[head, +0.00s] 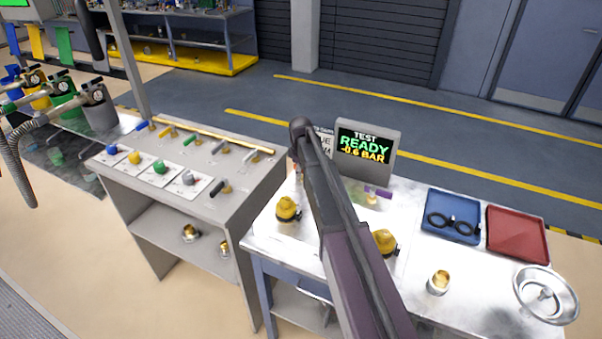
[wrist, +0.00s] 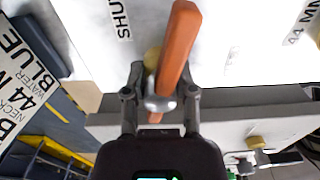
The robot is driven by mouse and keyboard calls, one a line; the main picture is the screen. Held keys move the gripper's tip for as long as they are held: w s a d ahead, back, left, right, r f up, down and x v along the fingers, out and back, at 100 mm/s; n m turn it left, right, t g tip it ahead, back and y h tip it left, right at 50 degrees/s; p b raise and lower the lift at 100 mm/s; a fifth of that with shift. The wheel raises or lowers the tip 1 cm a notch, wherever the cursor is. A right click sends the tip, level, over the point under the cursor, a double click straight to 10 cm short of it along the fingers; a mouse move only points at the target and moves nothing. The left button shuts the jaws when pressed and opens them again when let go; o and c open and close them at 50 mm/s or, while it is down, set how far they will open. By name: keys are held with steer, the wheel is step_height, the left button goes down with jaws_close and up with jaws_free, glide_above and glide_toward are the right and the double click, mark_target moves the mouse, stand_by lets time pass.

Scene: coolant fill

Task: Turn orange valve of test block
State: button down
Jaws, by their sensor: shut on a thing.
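The orange valve handle (wrist: 178,50) is a long bar that shows large in the wrist view, running from top centre down between my fingers, slightly tilted. My gripper (wrist: 160,101) is shut on it, one finger on each side. A brass-coloured fitting partly shows behind the handle. In the head view my arm covers most of the test block, and I cannot make out the orange handle or my fingertips there. The test display (head: 364,146) reads "TEST READY -0.6 BAR". A purple valve handle (head: 378,192) stands in front of the display.
Yellow caps (head: 287,208) sit on the metal bench on both sides of my arm. A blue tray (head: 452,230) with black rings, a red tray (head: 517,236) and a round metal dish (head: 546,309) stand at the right. A grey valve console (head: 215,150) stands close at the left.

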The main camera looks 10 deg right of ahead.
steer(key=m, duration=0.7)
steer(key=shift+s, duration=0.1)
steer(key=m, duration=0.7)
stand_by(0.4)
steer(key=shift+c, duration=2.1)
jaws_free()
steer(key=shift+n, duration=0.3)
